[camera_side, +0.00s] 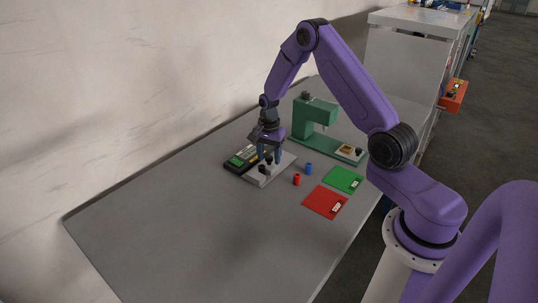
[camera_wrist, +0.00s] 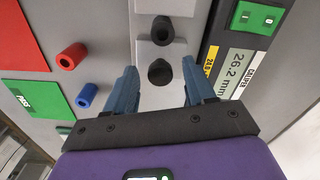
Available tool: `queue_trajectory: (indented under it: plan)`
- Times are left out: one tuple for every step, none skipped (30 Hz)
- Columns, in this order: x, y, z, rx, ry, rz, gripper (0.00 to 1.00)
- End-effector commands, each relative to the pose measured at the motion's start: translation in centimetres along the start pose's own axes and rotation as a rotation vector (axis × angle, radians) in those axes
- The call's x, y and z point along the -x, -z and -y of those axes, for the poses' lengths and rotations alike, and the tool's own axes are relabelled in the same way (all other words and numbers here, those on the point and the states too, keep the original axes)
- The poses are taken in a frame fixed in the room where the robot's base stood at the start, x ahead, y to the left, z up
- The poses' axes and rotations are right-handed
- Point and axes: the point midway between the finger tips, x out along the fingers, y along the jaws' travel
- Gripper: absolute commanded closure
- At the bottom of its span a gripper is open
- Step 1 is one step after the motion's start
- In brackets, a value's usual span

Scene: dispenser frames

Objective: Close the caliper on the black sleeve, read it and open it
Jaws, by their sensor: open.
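The caliper has a grey bed (camera_side: 272,176) with pale blocks and a dark console (camera_side: 242,158) beside it. In the wrist view its display (camera_wrist: 236,68) reads 26.2 mm, next to a label marked CALIPER. Two black round pieces stand along the bed, a nearer one (camera_wrist: 160,73) and a farther one (camera_wrist: 161,29) on a pale block. I cannot tell for sure which is the black sleeve. My gripper (camera_side: 270,156) points down over the bed, open, with blue fingers on either side of the nearer black piece. Any contact is not clear.
A red sleeve (camera_side: 297,180) and a blue sleeve (camera_side: 308,169) stand right of the caliper. Beyond them lie a red mat (camera_side: 325,202) and a green mat (camera_side: 342,180). A green press-like machine (camera_side: 316,115) stands behind. The front left tabletop is clear.

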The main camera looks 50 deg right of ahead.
Motion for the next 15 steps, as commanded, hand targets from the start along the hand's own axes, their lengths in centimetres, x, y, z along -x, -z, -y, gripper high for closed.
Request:
queue_trajectory:
  plan:
    - [0.01, 0.01, 0.02, 0.000, 0.000, 0.000, 0.46]
    - [0.02, 0.01, 0.02, 0.000, 0.000, 0.000, 0.46]
    - [0.02, 0.01, 0.02, 0.000, 0.000, 0.000, 0.46]
    - [0.03, 0.01, 0.02, 0.000, 0.001, 0.000, 0.46]
    - [0.03, 0.01, 0.02, 0.000, 0.001, 0.000, 0.52]
    - [0.03, 0.01, 0.02, 0.000, 0.000, 0.000, 0.65]
    - [0.04, 0.01, 0.02, 0.000, 0.000, 0.000, 0.75]
    - [0.04, 0.01, 0.02, 0.000, 0.000, 0.000, 0.85]
    - [0.04, 0.01, 0.02, 0.000, 0.000, 0.000, 0.98]
    - [0.04, 0.01, 0.02, 0.000, 0.000, 0.000, 1.00]
    - [0.05, 0.01, 0.02, 0.000, 0.000, 0.000, 1.00]
    - [0.05, 0.01, 0.02, 0.000, 0.000, 0.000, 1.00]
    - [0.05, 0.00, 0.02, 0.000, 0.000, 0.000, 1.00]
    - [0.05, -0.02, 0.03, 0.000, 0.000, 0.000, 1.00]
    - [0.06, -0.08, 0.05, 0.001, 0.000, 0.000, 1.00]
